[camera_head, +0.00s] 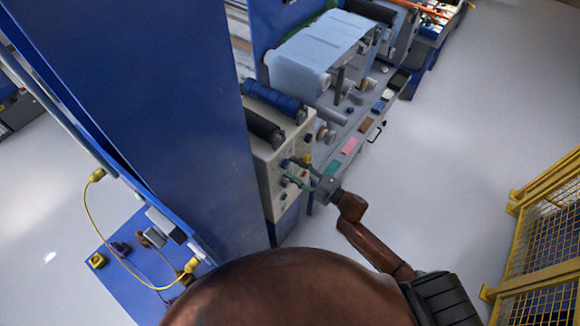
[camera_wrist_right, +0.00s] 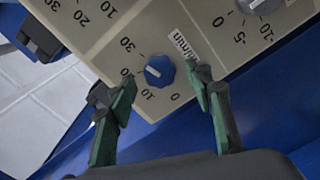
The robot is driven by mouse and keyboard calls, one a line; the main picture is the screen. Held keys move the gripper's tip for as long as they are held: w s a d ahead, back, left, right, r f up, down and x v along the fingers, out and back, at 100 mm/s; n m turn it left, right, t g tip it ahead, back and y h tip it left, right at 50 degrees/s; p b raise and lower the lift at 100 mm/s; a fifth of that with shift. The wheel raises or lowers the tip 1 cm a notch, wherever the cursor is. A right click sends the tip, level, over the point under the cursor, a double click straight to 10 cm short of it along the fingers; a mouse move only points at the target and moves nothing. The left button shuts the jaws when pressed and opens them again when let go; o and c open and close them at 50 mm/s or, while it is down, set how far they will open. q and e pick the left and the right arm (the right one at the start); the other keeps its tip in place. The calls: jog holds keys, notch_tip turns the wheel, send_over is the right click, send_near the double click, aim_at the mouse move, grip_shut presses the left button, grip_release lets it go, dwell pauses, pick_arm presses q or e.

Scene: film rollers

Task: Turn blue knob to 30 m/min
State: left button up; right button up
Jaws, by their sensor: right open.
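The blue knob (camera_wrist_right: 160,71) sits on a cream control panel (camera_wrist_right: 95,68) in the right wrist view. Its white pointer mark faces left, roughly toward the 20 to 30 part of the printed scale; the exact reading is hard to tell. My right gripper (camera_wrist_right: 163,90) is open, with one green-padded finger on each side of the knob and visible gaps between. In the head view, my right gripper (camera_head: 302,175) is at the face of the panel (camera_head: 280,165), where the knob is too small to make out surely. My left gripper is not in view.
A grey knob (camera_wrist_right: 262,5) with its own scale is at the upper right of the wrist view. In the head view, a large blue column (camera_head: 175,110) stands left of the panel. Open floor (camera_head: 450,140) lies to the right.

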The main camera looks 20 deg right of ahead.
jog(key=v, duration=1)
